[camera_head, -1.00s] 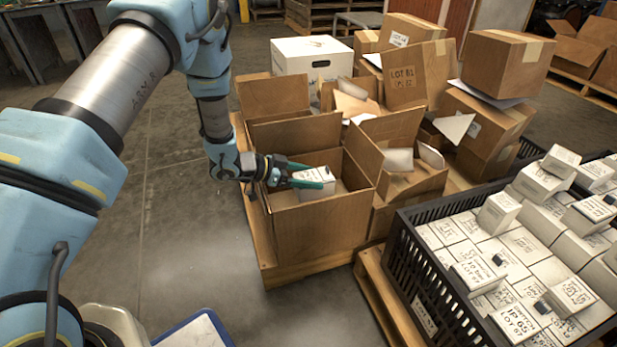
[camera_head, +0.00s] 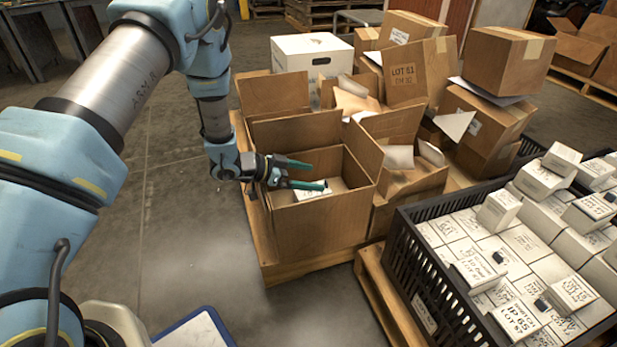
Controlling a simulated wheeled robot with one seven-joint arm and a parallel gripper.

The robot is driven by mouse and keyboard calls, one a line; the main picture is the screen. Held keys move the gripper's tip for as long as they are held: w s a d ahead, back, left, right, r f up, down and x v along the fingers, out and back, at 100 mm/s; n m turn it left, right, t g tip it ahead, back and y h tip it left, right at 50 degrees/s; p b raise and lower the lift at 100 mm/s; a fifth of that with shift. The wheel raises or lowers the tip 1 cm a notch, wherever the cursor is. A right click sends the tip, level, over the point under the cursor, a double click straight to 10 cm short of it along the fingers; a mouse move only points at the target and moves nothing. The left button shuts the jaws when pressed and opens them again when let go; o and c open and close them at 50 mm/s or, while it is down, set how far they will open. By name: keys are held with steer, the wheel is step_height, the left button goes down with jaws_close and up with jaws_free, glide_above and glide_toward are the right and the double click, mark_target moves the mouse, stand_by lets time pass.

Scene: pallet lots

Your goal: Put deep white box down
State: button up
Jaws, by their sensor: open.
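The deep white box (camera_head: 312,194) lies inside the open brown carton (camera_head: 322,222) on the pallet. Only its upper part shows above the carton's near wall; its lower part is hidden. My gripper (camera_head: 311,176) is over the carton's opening, with its two green fingers spread apart. The fingers are just above the box, the nearer one passing in front of part of it. I cannot tell whether a finger touches the box.
A black crate (camera_head: 424,275) full of small white boxes stands at the right. Other brown cartons (camera_head: 420,72) and a lidded white carton (camera_head: 312,58) are stacked behind the open carton. The floor (camera_head: 190,240) left of the pallet (camera_head: 300,266) is clear.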

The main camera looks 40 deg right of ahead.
steer(key=p+v, duration=0.3)
steer(key=v, duration=0.9)
steer(key=shift+r, duration=0.45)
steer(key=w+a+r+n+t+y, duration=0.3)
steer(key=w+a+r+n+t, duration=0.2)
steer(key=w+a, duration=0.4)
steer(key=w+a+r+n+t+y, duration=0.3)
steer(key=w+a+r+n+t, duration=0.25)
steer(key=w+a, duration=0.3)
steer(key=s+a+r+n+y, duration=0.2)
steer(key=a, duration=0.4)
steer(key=s+a+r+n+y, duration=0.1)
steer(key=a+n+y, duration=0.1)
steer(key=a, duration=0.4)
steer(key=s+a+r+n+g+y, duration=0.1)
steer(key=s+a+r+n+g, duration=0.1)
steer(key=s, duration=0.5)
steer(key=s+a+r+n+g, duration=0.1)
steer(key=s+a+n+g, duration=0.1)
steer(key=s+a+n, duration=0.2)
steer(key=s+a, duration=0.3)
steer(key=s, duration=0.1)
steer(key=shift+s+a+r+y, duration=0.2)
steer(key=shift+s+r+y, duration=0.1)
steer(key=shift+r+y, duration=0.1)
